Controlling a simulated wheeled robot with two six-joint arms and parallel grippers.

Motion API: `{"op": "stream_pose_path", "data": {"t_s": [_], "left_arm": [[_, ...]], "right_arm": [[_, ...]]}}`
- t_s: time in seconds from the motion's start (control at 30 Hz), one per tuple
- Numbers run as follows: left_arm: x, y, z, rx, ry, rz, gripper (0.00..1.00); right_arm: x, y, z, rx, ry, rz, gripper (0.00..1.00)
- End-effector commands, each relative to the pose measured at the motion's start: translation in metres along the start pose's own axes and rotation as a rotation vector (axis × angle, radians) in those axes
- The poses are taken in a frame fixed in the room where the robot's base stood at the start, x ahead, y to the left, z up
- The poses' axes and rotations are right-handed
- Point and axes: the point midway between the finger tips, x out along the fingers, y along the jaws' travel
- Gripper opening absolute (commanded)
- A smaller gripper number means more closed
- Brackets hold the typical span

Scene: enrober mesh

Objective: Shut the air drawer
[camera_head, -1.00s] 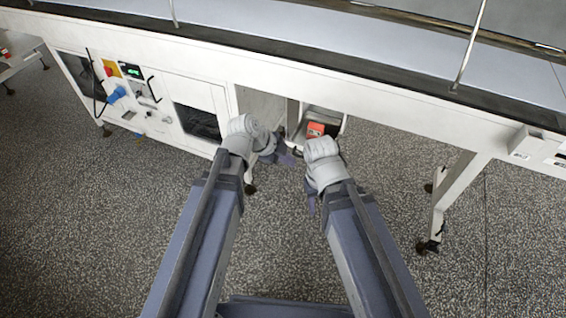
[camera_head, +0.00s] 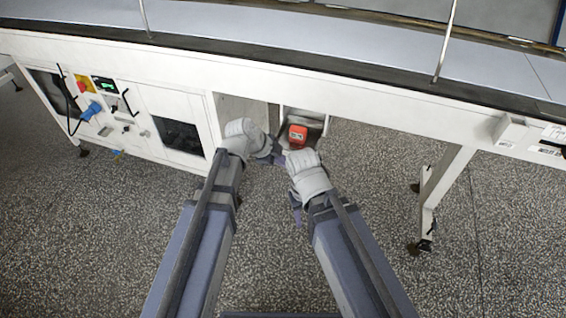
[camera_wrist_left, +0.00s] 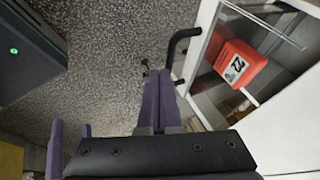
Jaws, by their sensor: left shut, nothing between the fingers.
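The air drawer (camera_head: 318,121) stands open under the white conveyor frame, with a red block (camera_head: 298,135) inside. In the left wrist view the drawer's white wall (camera_wrist_left: 292,135), its black handle (camera_wrist_left: 181,50) and the red block (camera_wrist_left: 240,68) with a numbered label show at the right. My left gripper (camera_head: 280,158) is just left of and in front of the drawer. In the left wrist view its purple fingers (camera_wrist_left: 160,92) are shut and empty, apart from the handle and just below it in the picture. My right gripper (camera_head: 297,212) is below the drawer, mostly hidden by its own wrist; its jaws cannot be made out.
A control cabinet (camera_head: 165,97) with a blue plug (camera_head: 91,111) and black handles stands left of the drawer. The conveyor's long white side beam (camera_head: 370,97) runs above it. A support leg (camera_head: 440,190) stands at the right. The speckled floor in front is clear.

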Motion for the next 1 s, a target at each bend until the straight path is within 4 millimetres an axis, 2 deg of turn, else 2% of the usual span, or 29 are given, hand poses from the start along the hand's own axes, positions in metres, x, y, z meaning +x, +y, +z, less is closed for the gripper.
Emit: {"op": "stream_pose_path", "data": {"t_s": [0.13, 0.27, 0.5, 0.63, 0.73, 1.0], "left_arm": [[0.003, -0.006, 0.000, 0.000, 0.000, 0.000, 0.00], [0.012, -0.025, 0.001, 0.001, 0.000, 0.000, 0.00], [0.040, -0.087, 0.003, 0.000, 0.001, 0.000, 0.00], [0.053, -0.114, 0.002, 0.001, 0.001, 0.001, 0.00], [0.056, -0.120, 0.002, 0.001, 0.000, 0.001, 0.00], [0.055, -0.118, 0.002, 0.000, 0.000, 0.000, 0.00]], "right_arm": [[0.000, 0.000, 0.000, 0.000, 0.000, 0.000, 0.50], [0.000, 0.000, 0.000, 0.000, 0.000, 0.000, 0.50], [0.000, 0.000, 0.000, 0.000, 0.000, 0.000, 0.50], [0.000, 0.000, 0.000, 0.000, 0.000, 0.000, 0.50], [0.000, 0.000, 0.000, 0.000, 0.000, 0.000, 0.50], [0.000, 0.000, 0.000, 0.000, 0.000, 0.000, 0.50]]}}
